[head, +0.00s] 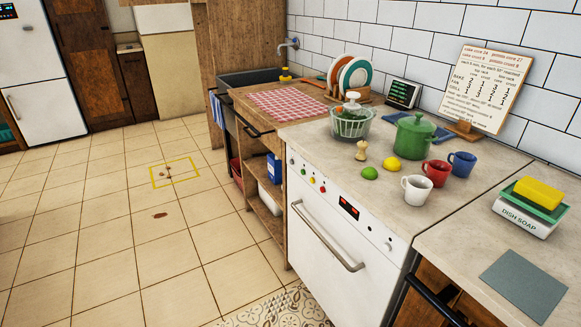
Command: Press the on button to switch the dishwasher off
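A white front-panel appliance (325,236), which looks like the dishwasher, stands under the counter in the middle right. Its door is shut, with a long metal handle (325,238) across it. Small round buttons (312,184), some red and one green, sit at the left end of its slanted top panel. A dark display (348,208) with red lit marks is in the middle of the panel. Small dark controls (388,244) sit to its right. Which button is the on button is too small to tell. Neither of my grippers is in view.
The counter above holds a green pot (414,136), a salad spinner (351,122), mugs (417,189), a lime (370,173) and a lemon (392,164). A patterned mat (285,308) lies before the appliance. The tiled floor (110,240) to the left is mostly clear.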

